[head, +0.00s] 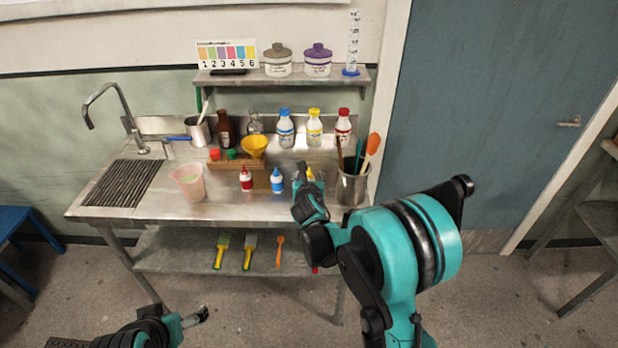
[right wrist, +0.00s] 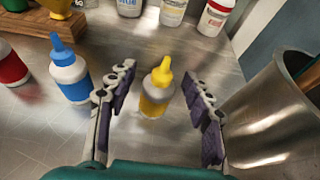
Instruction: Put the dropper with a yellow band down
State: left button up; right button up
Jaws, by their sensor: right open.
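The dropper with a yellow band (right wrist: 157,92) stands upright on the steel bench top, with a yellow cap and nozzle. Its yellow tip (head: 310,173) shows in the head view, with the rest mostly hidden behind my right gripper (head: 308,186). In the right wrist view my right gripper (right wrist: 158,100) is open, one finger on each side of the dropper, with visible gaps to both. My left gripper (head: 196,318) is low at the bottom left of the head view, away from the bench; its jaw opening is unclear.
The blue dropper (head: 277,182) and red dropper (head: 246,180) stand to the left. A steel pot (head: 351,189) with utensils stands close on the right. Behind are bottles, including a yellow-labelled one (head: 314,131), and a wooden rack (head: 232,164). A pink beaker (head: 188,183) stands farther left.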

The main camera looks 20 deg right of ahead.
jog(key=s+r+m+g+p, duration=0.1)
jog(key=s+r+m, duration=0.3)
jog(key=s, duration=0.5)
jog(key=s+r+m+g+p, duration=0.1)
jog(key=s+r+m+p, duration=0.15)
jog(key=s+m, duration=0.5)
jog(key=s+a+m+g+y, duration=0.1)
jog(key=s+m+g+y, duration=0.1)
jog(key=s+m, duration=0.8)
jog(key=s+a+f+m+g+y, duration=0.1)
jog(key=s+a+m+g, duration=0.1)
jog(key=s+m, duration=0.8)
jog(key=shift+f+m+y+b, duration=0.15)
jog(key=shift+m+y+b, duration=0.2)
jog(key=shift+m, duration=0.3)
